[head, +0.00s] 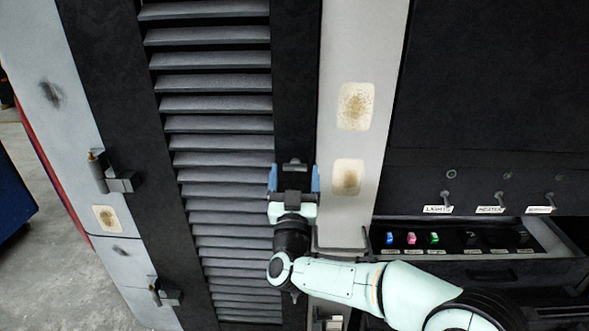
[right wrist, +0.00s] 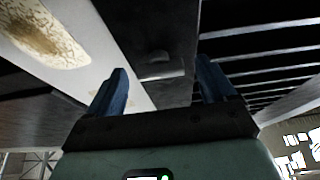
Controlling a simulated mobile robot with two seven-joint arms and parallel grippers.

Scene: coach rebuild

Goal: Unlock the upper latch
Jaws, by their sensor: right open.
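The louvred dark panel (head: 220,105) has a latch (head: 118,182) on its left edge, with an upright pin and a grey block. A second, similar latch (head: 168,294) sits lower on that edge. My right gripper (head: 293,178) is open, its blue fingertips spread at the panel's right dark strip. A small dark fitting (head: 294,163) shows just beyond and between the fingers; I cannot tell whether it is a latch. In the right wrist view a small rounded tab (right wrist: 153,57) shows ahead of the open fingers, with nothing held. My left gripper is not in view.
A pale post (head: 362,50) with stained patches stands right of the strip. Further right is an open tray (head: 465,240) with coloured pieces, below several labelled switches (head: 446,200). My right arm crosses below them.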

